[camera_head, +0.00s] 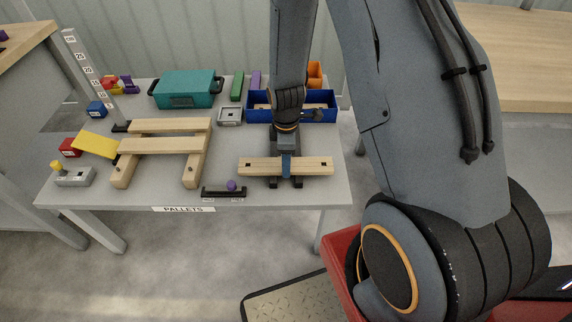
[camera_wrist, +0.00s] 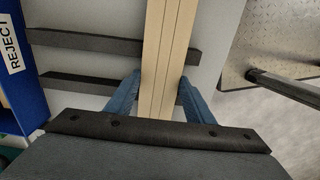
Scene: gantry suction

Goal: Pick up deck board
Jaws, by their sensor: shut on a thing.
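The deck board (camera_head: 255,166) is a pale wooden slat with a small dark mark near each end. It lies crosswise near the table's front right edge, over two dark rails (camera_wrist: 110,43). My gripper (camera_head: 286,166) comes down from above and is shut on the board's middle. In the wrist view the board (camera_wrist: 166,50) runs up the picture between the blue fingers (camera_wrist: 160,95), one on each side. I cannot tell whether the board touches the rails or is just above them. The wooden pallet frame (camera_head: 165,145), with crosspieces on two runners, stands to the left.
A blue bin (camera_head: 320,115) with wooden pieces stands behind my gripper; its REJECT label (camera_wrist: 11,46) shows in the wrist view. A teal case (camera_head: 187,88), a grey block (camera_head: 230,116), a measuring post (camera_head: 92,75) and a black tray with a purple ball (camera_head: 231,186) also occupy the table (camera_head: 325,192).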

